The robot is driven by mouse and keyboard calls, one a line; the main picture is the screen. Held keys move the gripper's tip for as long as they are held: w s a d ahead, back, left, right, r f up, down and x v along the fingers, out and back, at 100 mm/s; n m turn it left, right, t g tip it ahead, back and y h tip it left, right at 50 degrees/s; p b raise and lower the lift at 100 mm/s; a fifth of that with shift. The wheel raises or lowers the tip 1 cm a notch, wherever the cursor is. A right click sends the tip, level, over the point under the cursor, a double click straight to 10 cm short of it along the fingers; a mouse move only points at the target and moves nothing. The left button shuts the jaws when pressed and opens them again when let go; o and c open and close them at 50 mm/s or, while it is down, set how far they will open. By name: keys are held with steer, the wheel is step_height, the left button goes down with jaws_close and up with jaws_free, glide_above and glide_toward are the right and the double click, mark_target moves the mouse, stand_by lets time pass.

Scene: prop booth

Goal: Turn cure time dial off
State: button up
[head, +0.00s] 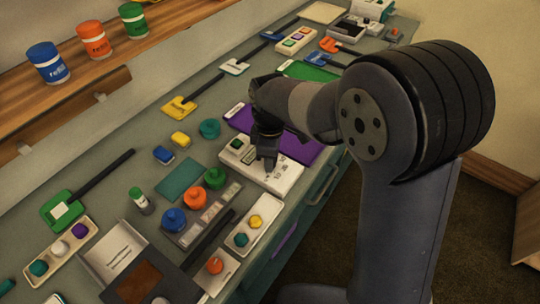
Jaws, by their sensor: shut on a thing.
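A white control box (286,182) lies on the bench near the middle of the head view. It has a small green button and a small display on its left part. My gripper (267,165) points down onto this box, its fingers shut at the box's top face. The cure time dial they close on is mostly hidden behind the fingers. I cannot read the dial's setting or any pointer on it.
A purple mat (300,150) lies just behind the box. Blue, orange and green knobbed pots (194,198) stand to the left, near a white tray (240,238) with coloured pieces. A plate with an orange knob (214,266) is at the front. A wooden shelf (60,84) holds several jars.

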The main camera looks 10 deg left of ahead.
steer(key=m, duration=0.5)
steer(key=shift+m+p, duration=0.3)
steer(key=shift+m, duration=2.1)
steer(key=o, duration=1)
steer(key=shift+r, duration=0.15)
step_height(320, 180, up, 11)
steer(key=shift+f, duration=0.2)
